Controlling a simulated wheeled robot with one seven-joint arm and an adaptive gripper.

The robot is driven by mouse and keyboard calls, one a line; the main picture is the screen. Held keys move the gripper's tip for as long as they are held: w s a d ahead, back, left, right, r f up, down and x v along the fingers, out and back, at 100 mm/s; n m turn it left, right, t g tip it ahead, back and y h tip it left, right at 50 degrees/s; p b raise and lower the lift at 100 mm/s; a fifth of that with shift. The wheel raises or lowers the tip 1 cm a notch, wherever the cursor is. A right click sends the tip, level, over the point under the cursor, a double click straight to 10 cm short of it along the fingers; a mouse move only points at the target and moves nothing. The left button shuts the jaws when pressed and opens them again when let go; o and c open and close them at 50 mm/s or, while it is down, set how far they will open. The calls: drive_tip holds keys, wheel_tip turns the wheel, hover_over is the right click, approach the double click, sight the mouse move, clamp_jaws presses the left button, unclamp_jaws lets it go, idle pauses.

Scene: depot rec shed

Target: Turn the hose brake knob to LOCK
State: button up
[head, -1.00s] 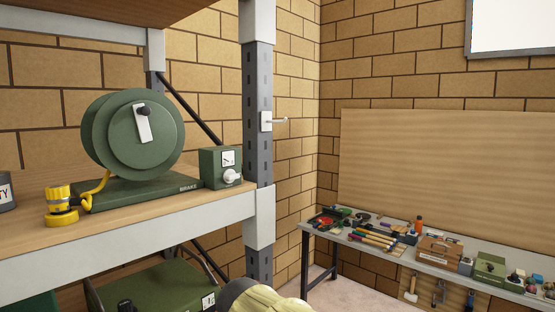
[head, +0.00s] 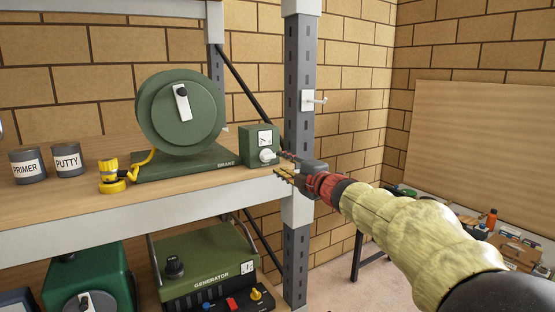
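The hose brake box (head: 259,140) is a small green box beside the hose reel, at the right end of the wooden shelf. Its white knob (head: 267,156) sits low on the front face, below a small white label whose markings are too small to read. The green hose reel (head: 181,108) stands on a base marked BRAKE, with a yellow hose nozzle (head: 112,177) at its left. My gripper (head: 284,163) comes in from the right, its fingers apart and pointing at the knob. It looks just short of the knob; contact cannot be told.
A grey steel post (head: 299,70) with a white hook stands just right of the box, close to my gripper. PRIMER (head: 27,166) and PUTTY (head: 67,160) cans stand at the left. A generator (head: 208,264) sits on the lower shelf. A workbench with tools is at the right.

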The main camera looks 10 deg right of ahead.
sight(270, 158)
drive_tip(key=shift+p+x, duration=0.45)
drive_tip(key=shift+x, duration=2.65)
drive_tip(key=shift+s+a, duration=0.1)
drive_tip(key=shift+c, duration=1.1)
clamp_jaws()
